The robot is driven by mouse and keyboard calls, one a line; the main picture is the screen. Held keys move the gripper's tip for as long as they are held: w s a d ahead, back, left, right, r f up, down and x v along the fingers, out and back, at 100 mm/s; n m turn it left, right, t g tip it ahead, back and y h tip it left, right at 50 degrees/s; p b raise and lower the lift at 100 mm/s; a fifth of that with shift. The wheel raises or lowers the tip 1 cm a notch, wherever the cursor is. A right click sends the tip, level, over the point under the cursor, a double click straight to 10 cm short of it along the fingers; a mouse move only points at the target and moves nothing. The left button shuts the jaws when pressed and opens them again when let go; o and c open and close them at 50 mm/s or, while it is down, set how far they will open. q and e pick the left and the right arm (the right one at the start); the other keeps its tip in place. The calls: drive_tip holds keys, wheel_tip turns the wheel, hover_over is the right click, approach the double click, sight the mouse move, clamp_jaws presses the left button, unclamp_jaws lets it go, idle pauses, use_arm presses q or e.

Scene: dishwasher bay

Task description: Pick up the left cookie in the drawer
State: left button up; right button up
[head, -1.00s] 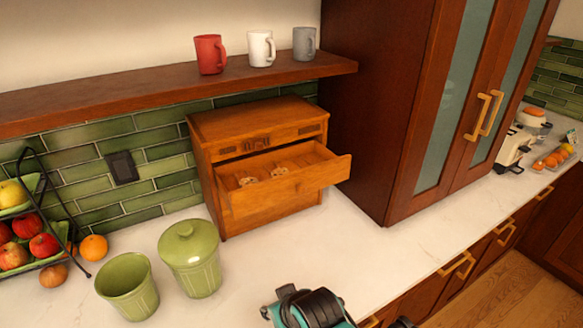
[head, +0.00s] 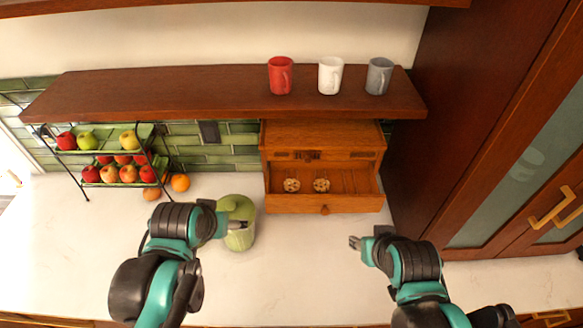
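The left cookie (head: 292,185) lies in the open drawer (head: 325,204) of a small wooden chest, toward the drawer's left side. A second, similar cookie (head: 321,185) lies just to its right. My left gripper (head: 243,225) is in front of a green lidded canister, left of and nearer than the drawer, and holds nothing that I can see. My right gripper (head: 353,242) is in front of and below the drawer, apart from it, and looks empty. The fingers of both grippers are too small to tell how far apart they are.
The green canister (head: 238,208) stands left of the drawer, partly hidden by my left arm. A shelf (head: 200,97) with a red mug (head: 280,76), white mug (head: 330,75) and grey mug (head: 379,76) overhangs the chest. A fruit rack (head: 85,187) stands left. Counter before the drawer is clear.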

use_arm(q)
drive_tip(key=w+d+r, duration=0.2)
drive_tip(key=w+r, duration=0.1)
drive_tip(key=w, duration=0.2)
drive_tip(key=m+g, duration=0.3)
drive_tip(key=m, duration=0.1)
approach(292, 184)
drive_tip(key=a, duration=0.1)
drive_tip(key=shift+w+d+h, duration=0.1)
drive_tip(key=shift+w+h, duration=0.3)
drive_tip(key=shift+w, duration=0.15)
drive_tip(key=shift+g, duration=0.3)
drive_tip(key=x, duration=0.5)
drive_tip(key=p+x, duration=0.1)
drive_tip(key=x, duration=0.1)
drive_tip(key=shift+s+f, duration=0.25)
drive_tip(key=shift+f, duration=0.2)
drive_tip(key=c, duration=0.7)
